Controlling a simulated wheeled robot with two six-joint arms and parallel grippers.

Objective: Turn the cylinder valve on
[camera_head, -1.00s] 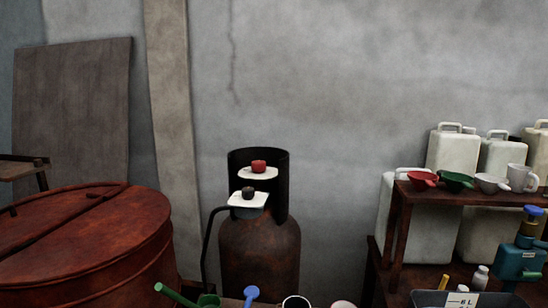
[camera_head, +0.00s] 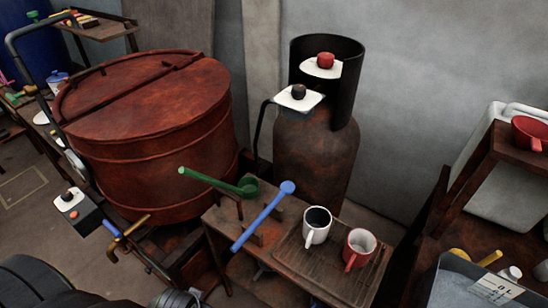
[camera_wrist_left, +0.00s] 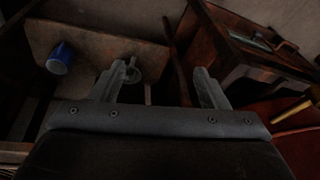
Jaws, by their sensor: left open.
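The rusty gas cylinder (camera_head: 312,165) stands upright against the wall in the head view, with a dark collar (camera_head: 348,95) open toward me. A red knob (camera_head: 326,60) sits on a white plate inside the collar. A dark knob (camera_head: 298,91) sits on a second white plate in front and lower. I cannot tell how far either knob is turned. My left gripper (camera_wrist_left: 160,82) is open and empty in the left wrist view, and the cylinder is not recognisable there. Dark parts of my own body show at the lower left of the head view. My right gripper is not seen.
A bench (camera_head: 222,222) before the cylinder holds a green ladle (camera_head: 215,180), a blue ladle (camera_head: 264,215), a white mug (camera_head: 317,226) and a red mug (camera_head: 359,248). A large rusty vat (camera_head: 150,130) stands left. A shelf (camera_head: 520,145) stands right.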

